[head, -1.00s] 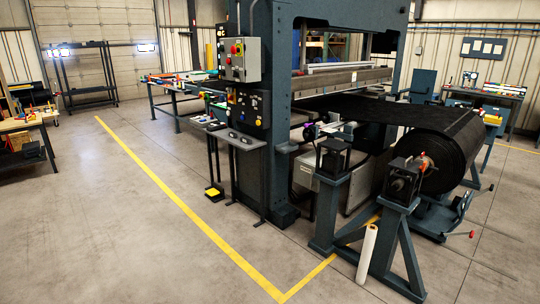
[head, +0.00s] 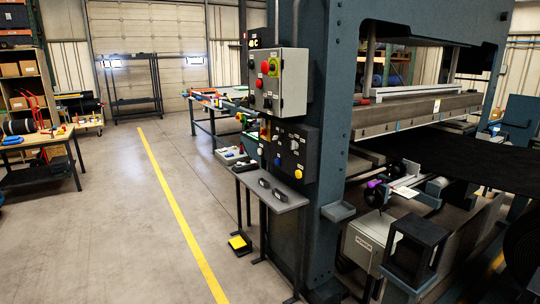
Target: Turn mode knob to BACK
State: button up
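The belt press (head: 325,130) stands right of centre. On its near post is a light grey control box (head: 295,85) with red and green-yellow buttons. Below it is a dark control panel (head: 307,152) with several small knobs and a yellow button (head: 298,174) at the bottom. A light-coloured knob (head: 294,145) shows on the dark panel's face. The labels are too small to read, so I cannot tell which knob is the mode knob or where it points. My gripper is not in view.
A small grey shelf (head: 290,199) juts out below the dark panel. A yellow-topped foot pedal (head: 239,242) stands on the floor. A yellow line (head: 182,216) runs along open floor to the left. A workbench (head: 30,165) is at the far left.

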aim_at(295, 144)
jog(key=i+u, duration=0.15)
jog(key=i+l, duration=0.15)
jog(key=i, duration=0.6)
jog(key=i+l, duration=0.2)
jog(key=i, duration=0.5)
jog(key=z, duration=0.05)
